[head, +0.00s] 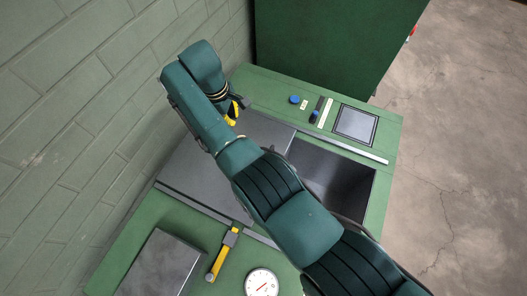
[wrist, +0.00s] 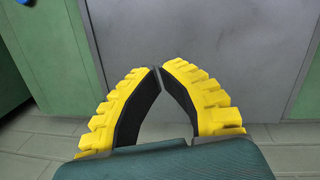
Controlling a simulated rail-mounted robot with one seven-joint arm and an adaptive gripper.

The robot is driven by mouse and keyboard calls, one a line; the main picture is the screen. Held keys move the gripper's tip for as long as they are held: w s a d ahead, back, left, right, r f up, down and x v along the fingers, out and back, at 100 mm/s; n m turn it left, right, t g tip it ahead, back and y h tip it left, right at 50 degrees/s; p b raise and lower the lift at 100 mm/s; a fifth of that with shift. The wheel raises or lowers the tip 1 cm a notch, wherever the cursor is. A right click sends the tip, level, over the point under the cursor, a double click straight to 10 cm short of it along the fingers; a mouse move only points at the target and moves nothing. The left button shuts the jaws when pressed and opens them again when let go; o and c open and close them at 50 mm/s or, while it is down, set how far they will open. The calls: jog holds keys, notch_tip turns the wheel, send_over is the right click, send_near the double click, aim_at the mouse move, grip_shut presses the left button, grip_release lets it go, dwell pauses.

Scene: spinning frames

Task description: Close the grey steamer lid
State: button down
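The grey lid (head: 190,175) is a broad flat panel on the green machine, to the left of an open dark compartment (head: 335,180). My arm crosses in front and hides part of the lid and compartment. My gripper (head: 235,112) is at the lid's far end, near the wall, with yellow fingers pointing down. In the wrist view, the fingertips of my gripper (wrist: 160,68) meet with nothing seen between them. A grey panel (wrist: 240,60), which seems to be the lid, stands behind them. I cannot tell whether the fingers touch it.
A yellow-handled lever or tool (head: 217,260), a gauge (head: 262,284) and another grey panel (head: 160,265) are at the near side. Blue knobs (head: 294,99) and a square panel (head: 356,123) are on the far right. A brick wall (head: 90,110) borders the left.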

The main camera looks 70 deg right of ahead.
aim_at(266, 149)
jog(key=shift+g+y, duration=0.5)
jog(key=shift+g, duration=0.3)
jog(key=s+x, duration=0.1)
jog(key=x, duration=0.3)
jog(key=s+b+x, duration=0.1)
jog(key=x, duration=0.3)
jog(key=s+x, duration=0.1)
jog(key=x, duration=0.3)
jog(key=shift+d+b, duration=0.25)
jog(key=shift+b, duration=0.1)
jog(key=shift+s+f+p, duration=0.1)
jog(key=shift+s+p, duration=0.3)
jog(key=shift+p, duration=0.1)
jog(key=shift+s+d+p, duration=0.15)
jog(key=shift+s+p, duration=0.8)
jog(key=shift+s, duration=0.1)
jog(key=shift+s+d+f, duration=0.1)
jog(key=shift+s+f, duration=0.05)
jog(key=shift+s, duration=0.55)
jog(key=shift+p, duration=0.3)
